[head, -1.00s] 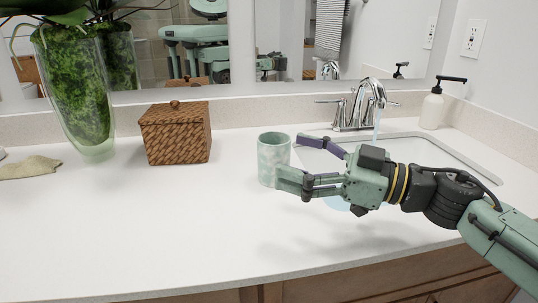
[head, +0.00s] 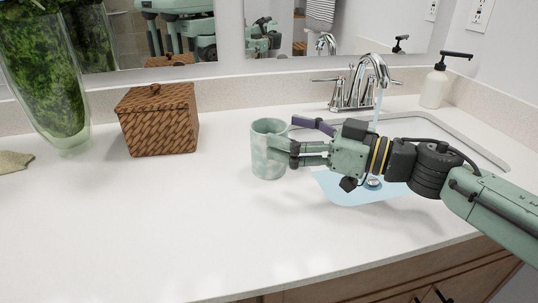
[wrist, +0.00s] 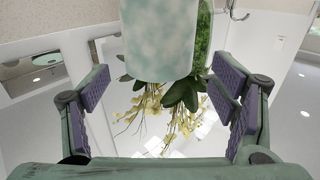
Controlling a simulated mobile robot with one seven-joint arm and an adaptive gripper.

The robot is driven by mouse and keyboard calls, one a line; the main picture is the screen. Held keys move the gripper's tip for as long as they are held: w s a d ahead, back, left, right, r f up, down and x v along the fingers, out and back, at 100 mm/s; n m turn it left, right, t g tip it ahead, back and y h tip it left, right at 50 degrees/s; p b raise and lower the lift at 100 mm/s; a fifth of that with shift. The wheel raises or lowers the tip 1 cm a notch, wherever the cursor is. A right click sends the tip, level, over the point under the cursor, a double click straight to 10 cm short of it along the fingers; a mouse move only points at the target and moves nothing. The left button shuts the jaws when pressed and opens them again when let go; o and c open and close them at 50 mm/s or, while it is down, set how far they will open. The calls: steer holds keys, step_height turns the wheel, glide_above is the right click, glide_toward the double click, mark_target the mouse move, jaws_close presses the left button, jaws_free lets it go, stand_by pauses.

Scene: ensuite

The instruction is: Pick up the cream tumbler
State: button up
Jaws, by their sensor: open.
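The tumbler (head: 268,152) is a mottled pale green and cream cup, standing upright on the white counter left of the sink. My gripper (head: 298,143) reaches in from the right, its fingers level with the tumbler's right side. The near finger overlaps the tumbler's right edge in the head view; the far finger is behind it to the right. In the wrist view the tumbler (wrist: 160,40) fills the top middle, between the spread purple-padded fingers of my gripper (wrist: 162,88). Gaps show on both sides, so the jaws are open and empty.
A brown woven box (head: 158,122) and a tall glass vase (head: 48,85) stand to the left, with a folded beige cloth (head: 14,161) beyond. The faucet (head: 362,82) and soap dispenser (head: 436,82) are behind my arm. The counter (head: 150,215) in front is clear.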

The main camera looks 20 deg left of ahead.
mark_target(254, 123)
steer(key=a, duration=0.4)
steer(key=shift+w+a+r+p, duration=0.1)
steer(key=shift+w+a+p, duration=0.15)
steer(key=shift+w+p, duration=0.1)
jaws_close()
stand_by(0.8)
